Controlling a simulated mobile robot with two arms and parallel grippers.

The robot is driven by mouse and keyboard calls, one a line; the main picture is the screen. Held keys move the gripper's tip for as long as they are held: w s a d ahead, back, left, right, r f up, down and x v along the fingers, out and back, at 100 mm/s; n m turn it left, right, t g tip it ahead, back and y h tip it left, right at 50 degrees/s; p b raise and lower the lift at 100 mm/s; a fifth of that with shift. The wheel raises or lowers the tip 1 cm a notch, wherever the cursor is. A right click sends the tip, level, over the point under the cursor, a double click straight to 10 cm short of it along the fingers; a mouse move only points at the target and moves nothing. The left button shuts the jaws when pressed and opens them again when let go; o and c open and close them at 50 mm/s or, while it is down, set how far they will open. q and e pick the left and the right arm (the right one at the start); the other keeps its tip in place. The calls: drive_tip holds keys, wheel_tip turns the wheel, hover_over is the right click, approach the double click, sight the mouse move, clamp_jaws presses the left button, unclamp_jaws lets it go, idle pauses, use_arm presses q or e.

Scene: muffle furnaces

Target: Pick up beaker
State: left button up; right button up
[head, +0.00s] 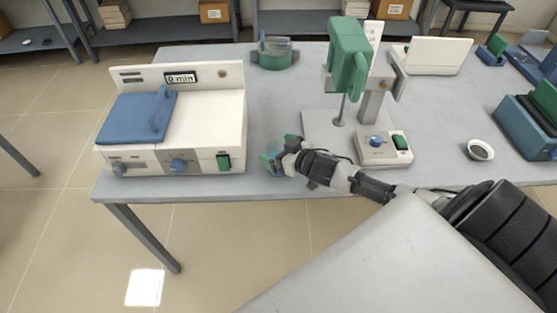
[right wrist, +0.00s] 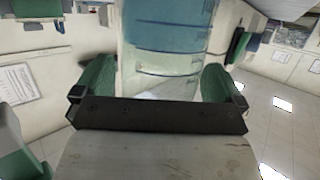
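The beaker (right wrist: 165,40) is clear, blue-tinted glass with marking lines. In the right wrist view it stands between the green fingertips of my right gripper (right wrist: 160,82). The fingers are spread wide on either side of it. The right finger looks very close to the glass, and a thin gap seems to show at the left one. In the head view my right gripper (head: 278,156) is at the table's front edge, between the furnace and the stirrer, and largely hides the beaker. My left gripper is not in view.
A white furnace (head: 215,120) with a blue lid stands left of my right gripper. A stirrer with a green head (head: 348,55) and white base stands to the right. A small dish (head: 480,150) sits far right on the grey table (head: 430,110).

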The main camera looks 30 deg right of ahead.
drive_tip(key=c, duration=1)
drive_tip(key=shift+c, duration=0.2)
drive_tip(key=shift+r, duration=0.15)
